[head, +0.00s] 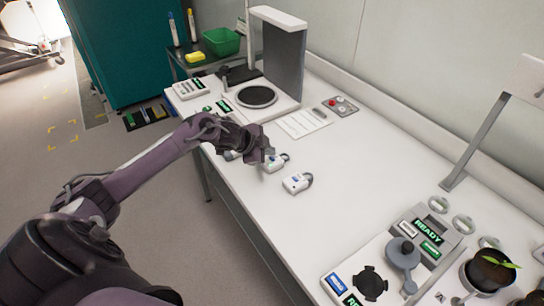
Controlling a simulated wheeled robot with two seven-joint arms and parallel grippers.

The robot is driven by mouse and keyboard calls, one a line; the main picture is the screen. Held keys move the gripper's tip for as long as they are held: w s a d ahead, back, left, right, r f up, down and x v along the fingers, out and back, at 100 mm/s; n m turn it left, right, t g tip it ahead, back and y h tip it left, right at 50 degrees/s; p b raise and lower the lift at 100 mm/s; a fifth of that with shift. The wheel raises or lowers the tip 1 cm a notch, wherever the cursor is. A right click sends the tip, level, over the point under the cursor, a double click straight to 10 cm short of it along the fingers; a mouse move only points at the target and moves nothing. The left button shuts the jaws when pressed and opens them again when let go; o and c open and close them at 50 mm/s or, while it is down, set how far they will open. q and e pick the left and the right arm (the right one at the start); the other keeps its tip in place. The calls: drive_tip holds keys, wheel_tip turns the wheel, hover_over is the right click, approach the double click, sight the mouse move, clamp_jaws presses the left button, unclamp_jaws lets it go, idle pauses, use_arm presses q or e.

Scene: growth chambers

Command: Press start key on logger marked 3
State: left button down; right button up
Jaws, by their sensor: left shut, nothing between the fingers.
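Small white loggers with grey loops lie in a row near the front edge of the white bench. The nearest logger (295,183) lies clear of my gripper and has a blue patch on its face. A second logger (276,163) is right at my left gripper's fingertips, partly covered by them. What looks like a third logger (231,156) shows behind my wrist, mostly hidden. The numbers on them are too small to read. My left gripper (267,156) is shut and empty, pointing down over the second logger; I cannot tell if it touches.
On the white bench (350,190), a device with a round dark plate (257,96) and a paper sheet (303,123) lie behind. A box with a red button (340,106) stands at the back. Devices reading READY (429,231) and a potted plant (490,270) stand at front right. Mid-bench is clear.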

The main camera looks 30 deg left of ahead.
sight(269, 160)
use_arm(q)
wheel_tip(269, 160, up, 5)
drive_tip(key=p, duration=0.5)
idle(0.4)
idle(0.5)
